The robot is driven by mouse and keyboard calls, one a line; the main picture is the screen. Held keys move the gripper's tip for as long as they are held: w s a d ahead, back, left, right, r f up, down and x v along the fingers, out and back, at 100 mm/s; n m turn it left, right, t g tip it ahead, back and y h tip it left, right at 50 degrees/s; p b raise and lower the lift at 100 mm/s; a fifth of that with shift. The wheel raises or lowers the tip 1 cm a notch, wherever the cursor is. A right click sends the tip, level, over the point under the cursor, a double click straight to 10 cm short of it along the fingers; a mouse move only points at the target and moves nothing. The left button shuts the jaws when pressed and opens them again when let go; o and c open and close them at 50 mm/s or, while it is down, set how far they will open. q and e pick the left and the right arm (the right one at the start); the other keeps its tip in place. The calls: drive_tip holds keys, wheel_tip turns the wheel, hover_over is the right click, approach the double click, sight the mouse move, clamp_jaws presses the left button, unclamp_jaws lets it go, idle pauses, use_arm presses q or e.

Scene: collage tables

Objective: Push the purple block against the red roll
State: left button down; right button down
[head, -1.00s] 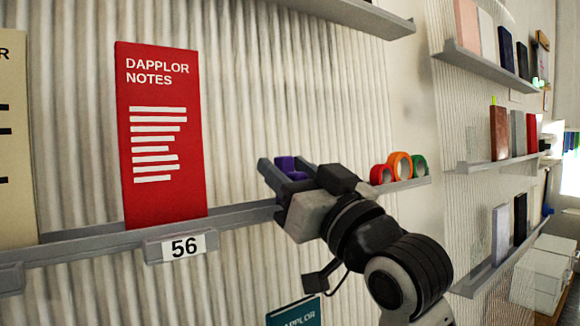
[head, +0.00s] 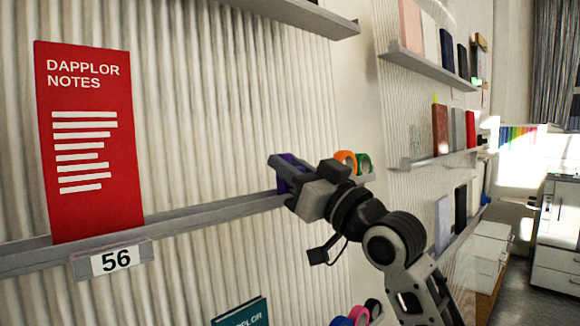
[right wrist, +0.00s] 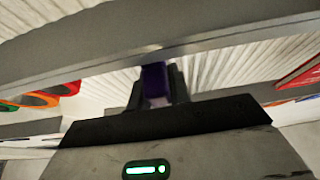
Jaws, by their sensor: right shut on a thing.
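The purple block (head: 287,178) is between the fingers of my right gripper (head: 284,174), at the grey ledge (head: 205,215). In the right wrist view the purple block (right wrist: 155,80) shows upright between the shut fingers. The red roll is hidden behind my right gripper in the head view. A red piece of a roll (right wrist: 70,88) shows at the left of the right wrist view, apart from the block. My left gripper is not in view.
An orange roll (head: 345,157) and a green roll (head: 364,163) stand at the ledge's right end. A red notes book (head: 90,140) stands left on the ledge, above a 56 label (head: 116,260). The ledge between book and gripper is clear.

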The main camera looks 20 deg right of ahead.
drive_tip(key=shift+w+d+f, duration=0.1)
drive_tip(key=shift+w+d, duration=0.35)
drive_tip(key=shift+d, duration=0.3)
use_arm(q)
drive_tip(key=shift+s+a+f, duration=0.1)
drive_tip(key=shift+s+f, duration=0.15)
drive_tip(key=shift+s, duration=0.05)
use_arm(e)
drive_tip(key=shift+w+d, duration=0.2)
drive_tip(key=shift+d, duration=0.2)
drive_tip(key=c, duration=1.3)
unclamp_jaws()
use_arm(q)
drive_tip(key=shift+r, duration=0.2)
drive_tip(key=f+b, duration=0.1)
drive_tip(key=b, duration=0.3)
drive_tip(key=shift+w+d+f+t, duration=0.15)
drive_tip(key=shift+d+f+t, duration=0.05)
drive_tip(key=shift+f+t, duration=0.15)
use_arm(e)
drive_tip(key=v, duration=1.5)
drive_tip(key=shift+s+d+f, duration=0.1)
drive_tip(key=shift+s+f, duration=0.05)
drive_tip(key=shift+s, duration=0.25)
